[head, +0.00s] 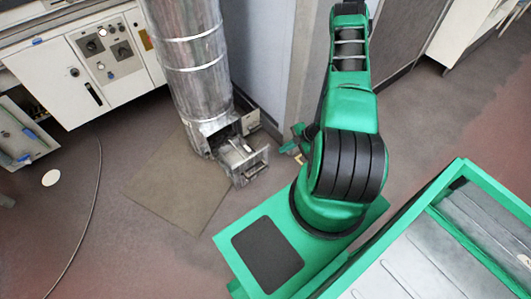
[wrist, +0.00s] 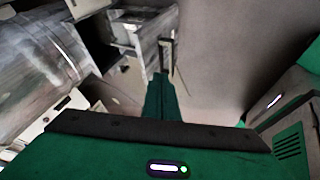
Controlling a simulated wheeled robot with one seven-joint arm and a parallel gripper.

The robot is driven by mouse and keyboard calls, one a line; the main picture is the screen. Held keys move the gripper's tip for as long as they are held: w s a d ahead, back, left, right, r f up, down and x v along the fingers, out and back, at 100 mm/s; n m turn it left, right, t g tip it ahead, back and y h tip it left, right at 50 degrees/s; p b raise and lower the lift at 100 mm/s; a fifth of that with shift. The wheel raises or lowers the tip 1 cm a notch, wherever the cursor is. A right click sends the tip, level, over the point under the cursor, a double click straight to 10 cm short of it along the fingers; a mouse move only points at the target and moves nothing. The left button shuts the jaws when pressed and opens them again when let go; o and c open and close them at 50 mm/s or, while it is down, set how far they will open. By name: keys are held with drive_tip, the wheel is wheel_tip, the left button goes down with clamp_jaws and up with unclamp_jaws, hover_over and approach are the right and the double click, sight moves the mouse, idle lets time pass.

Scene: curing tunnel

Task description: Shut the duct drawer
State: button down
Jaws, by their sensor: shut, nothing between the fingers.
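The metal duct (head: 190,60) stands upright at the upper middle of the head view. Its drawer (head: 243,160) sticks out open at the foot, toward the lower right. In the wrist view the drawer (wrist: 128,32) is at the top, with its handle (wrist: 167,54) on the right. My gripper (head: 296,148) is to the right of the drawer in the head view, partly hidden by my arm. In the wrist view my gripper (wrist: 160,80) is shut and empty, its tip close to the handle. I cannot tell whether they touch.
A white control cabinet (head: 110,60) stands at the upper left. A brown mat (head: 175,190) lies under the duct. A grey wall panel (head: 258,50) rises behind it. A cable (head: 97,185) crosses the floor at left, where there is free room.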

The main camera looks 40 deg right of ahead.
drive_tip(key=f, duration=0.1)
approach(260, 155)
wheel_tip(260, 155, down, 3)
drive_tip(key=a, duration=0.2)
drive_tip(key=shift+w+f, duration=0.2)
drive_tip(key=shift+w, duration=0.7)
